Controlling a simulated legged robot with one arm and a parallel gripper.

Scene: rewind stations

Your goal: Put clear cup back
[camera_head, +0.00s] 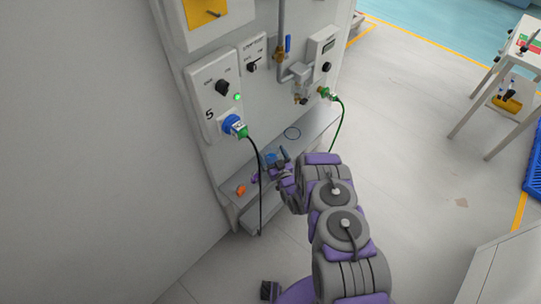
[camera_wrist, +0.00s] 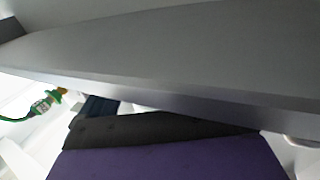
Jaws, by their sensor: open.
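I cannot make out a clear cup for certain in either view. A thin dark ring (camera_head: 292,133) shows on the grey shelf (camera_head: 318,122) of the station; I cannot tell whether it is a mark or a rim. My gripper (camera_head: 277,157) is open over the shelf, just left of and nearer than the ring. I see nothing held between its fingers. In the wrist view a wide grey surface fills the top and hides most of the scene, above dark and purple parts of my gripper.
An orange object (camera_head: 240,190) lies at the shelf's near end. A black cable hangs from the blue-and-green plug (camera_head: 235,125) past the shelf. A green connector (camera_head: 326,92) with a green cable sits at the right; a green connector (camera_wrist: 43,104) also shows in the wrist view.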

